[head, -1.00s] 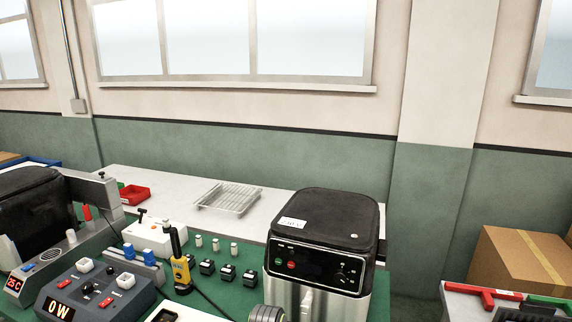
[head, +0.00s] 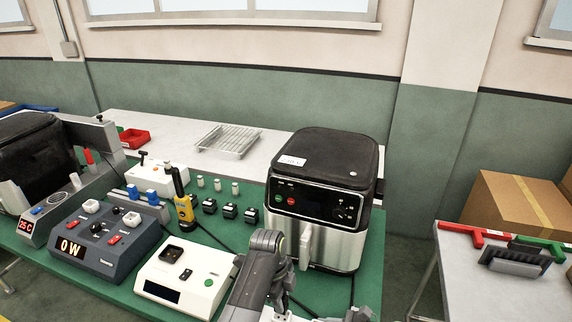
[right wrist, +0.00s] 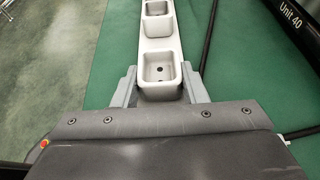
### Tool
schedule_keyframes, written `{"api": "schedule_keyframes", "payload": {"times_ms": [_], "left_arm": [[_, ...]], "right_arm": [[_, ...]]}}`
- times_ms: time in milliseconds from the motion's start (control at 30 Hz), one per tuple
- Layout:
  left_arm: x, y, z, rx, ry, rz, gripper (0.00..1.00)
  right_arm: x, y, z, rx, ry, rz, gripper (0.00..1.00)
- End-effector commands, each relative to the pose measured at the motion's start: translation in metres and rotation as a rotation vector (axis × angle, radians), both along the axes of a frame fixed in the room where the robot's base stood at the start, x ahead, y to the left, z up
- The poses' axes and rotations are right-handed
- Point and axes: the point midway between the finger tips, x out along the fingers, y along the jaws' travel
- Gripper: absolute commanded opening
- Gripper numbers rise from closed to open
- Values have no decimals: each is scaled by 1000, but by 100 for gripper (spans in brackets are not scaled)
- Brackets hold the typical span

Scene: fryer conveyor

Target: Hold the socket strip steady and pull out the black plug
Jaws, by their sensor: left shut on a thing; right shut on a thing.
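The white socket strip (right wrist: 157,45) runs up the right wrist view, with open, empty-looking sockets facing me. My right gripper (right wrist: 160,88) has its grey fingers on both sides of the strip and is shut on it. In the head view my left gripper (head: 283,302) points down at the bottom edge, in front of the air fryer. It is shut; what it holds is mostly hidden, apparently the black plug. A small white part shows beneath it, but I cannot tell whether it is the strip. Whether the plug sits in a socket does not show.
The air fryer (head: 318,210) stands close behind my left gripper. A white device (head: 205,270) and a dark control box (head: 118,258) are to the left. Dark cables (right wrist: 208,40) lie on the green mat (right wrist: 240,75). A side table (head: 520,285) is at the right.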

Motion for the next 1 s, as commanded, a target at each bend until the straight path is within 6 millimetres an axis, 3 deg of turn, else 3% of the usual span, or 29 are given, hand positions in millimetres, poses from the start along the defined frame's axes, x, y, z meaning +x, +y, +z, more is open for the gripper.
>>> {"api": "schedule_keyframes", "payload": {"times_ms": [467,1000], "left_arm": [[0,0,6,0,-1,0,0],[0,0,34,0,0,0,0]], "right_arm": [[-1,0,-2,0,5,-1,2],[-1,0,-2,0,5,-1,2]]}}
